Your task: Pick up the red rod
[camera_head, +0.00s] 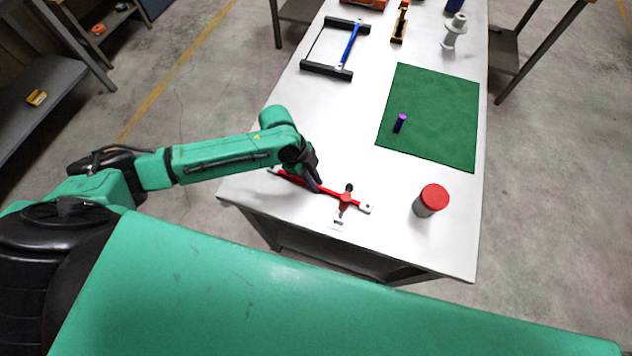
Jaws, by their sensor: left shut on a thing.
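The red rod (331,192) lies on or just above the white table (290,222), near its front left part. It has silvery ends and a red knob with a short cross piece toward its right end. My left gripper (316,186) is shut on the rod, left of the knob. The gripper and wrist hide part of the rod, and I cannot tell whether the rod touches the table. My right gripper is not in view.
A red-lidded can (431,201) stands to the right of the rod. A green mat (445,122) holds a small purple cylinder (400,123). A black frame with a blue bar (348,48) and a grey fitting (454,31) are farther back. The table's middle is clear.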

